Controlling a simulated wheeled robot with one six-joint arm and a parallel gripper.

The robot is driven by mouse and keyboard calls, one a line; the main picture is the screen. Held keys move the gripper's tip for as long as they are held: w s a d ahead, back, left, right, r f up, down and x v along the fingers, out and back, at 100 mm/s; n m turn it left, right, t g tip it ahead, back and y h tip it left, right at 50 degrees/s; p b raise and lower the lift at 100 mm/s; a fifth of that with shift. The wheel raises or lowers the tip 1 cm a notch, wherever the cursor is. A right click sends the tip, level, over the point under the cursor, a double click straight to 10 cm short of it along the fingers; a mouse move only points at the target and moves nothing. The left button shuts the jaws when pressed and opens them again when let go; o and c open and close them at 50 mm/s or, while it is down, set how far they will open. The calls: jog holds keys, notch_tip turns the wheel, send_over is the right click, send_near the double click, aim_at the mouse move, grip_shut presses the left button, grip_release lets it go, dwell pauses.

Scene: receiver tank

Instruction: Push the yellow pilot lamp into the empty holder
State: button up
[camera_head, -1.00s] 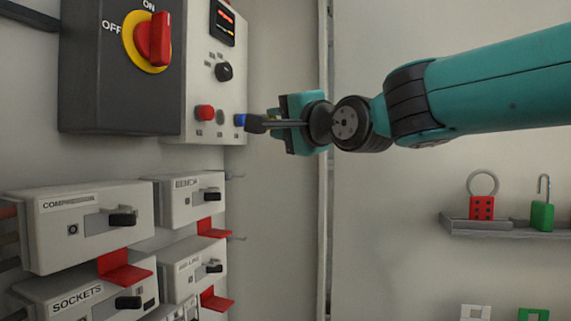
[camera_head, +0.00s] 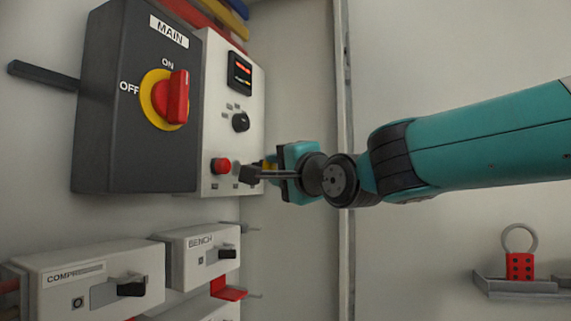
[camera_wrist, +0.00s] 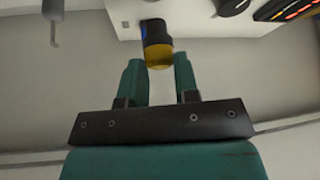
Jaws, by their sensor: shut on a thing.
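My gripper (camera_head: 252,173) is beside the lower right part of the white control panel (camera_head: 217,90). In the wrist view my gripper (camera_wrist: 160,72) has its two teal fingers closed at the sides of the yellow pilot lamp (camera_wrist: 159,53). The lamp has a yellow end towards the wrist and a black body towards the panel. Only a yellow sliver of the lamp (camera_head: 267,165) shows behind my gripper in the head view. A patch of blue (camera_wrist: 143,32) shows beside the black body. I cannot make out the empty holder; the lamp and gripper cover that area.
A red lamp (camera_head: 221,165) sits on the panel just left of my gripper, with a black knob (camera_head: 240,122) above. A dark MAIN switch box (camera_head: 130,100) stands left. Breaker boxes (camera_head: 100,278) lie below.

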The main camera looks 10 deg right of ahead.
jog(key=shift+w+a+p, duration=0.15)
jog(key=shift+w+a, duration=0.25)
jog(key=shift+a, duration=0.25)
jog(key=shift+w+a+p, duration=0.15)
jog(key=shift+w+a, duration=0.25)
jog(key=shift+a, duration=0.25)
jog(key=shift+b, duration=0.7)
jog(key=shift+w+a+p, duration=0.2)
jog(key=shift+w+a, duration=0.15)
jog(key=shift+a, duration=0.2)
jog(key=shift+w+a+p, duration=0.15)
jog(key=shift+w+a, duration=0.15)
jog(key=shift+a, duration=0.2)
jog(key=o, duration=1.1)
jog(key=shift+c, duration=0.2)
jog(key=b, duration=1.2)
send_near(266, 169)
jog(key=s+f, duration=0.1)
jog(key=s, duration=0.1)
jog(key=shift+s+a+f, duration=0.1)
jog(key=shift+s+f, duration=0.15)
jog(key=shift+f, duration=0.15)
